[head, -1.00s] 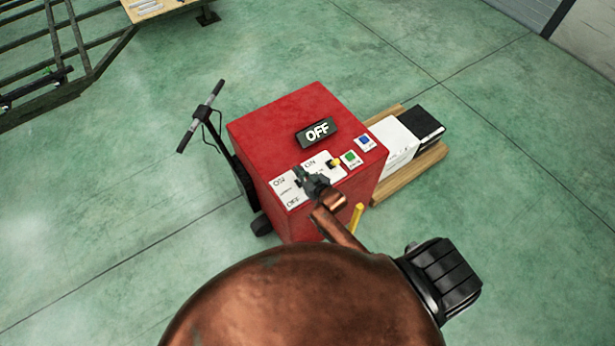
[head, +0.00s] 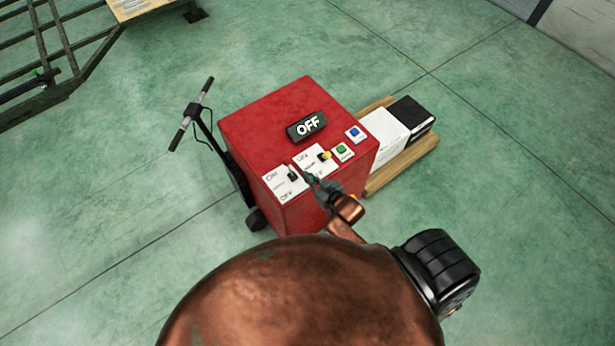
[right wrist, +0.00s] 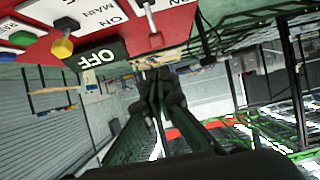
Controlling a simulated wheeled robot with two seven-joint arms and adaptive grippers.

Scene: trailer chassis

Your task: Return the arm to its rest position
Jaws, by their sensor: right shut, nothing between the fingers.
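My right gripper (head: 311,178) is shut and empty, at the front edge of the top of a red control box (head: 270,112). It also shows shut in the right wrist view (right wrist: 158,84). In the head view it covers part of the right white switch plate (head: 311,155); the left plate (head: 276,187) with its dark lever is mostly clear. The black sign (head: 308,126) reads OFF. My left gripper is not in view.
A handle on a post (head: 190,115) stands left of the box. A white and black block (head: 385,135) lies on wooden beams (head: 405,165) to the right. A dark metal frame (head: 75,55) is at upper left. Green floor around is clear.

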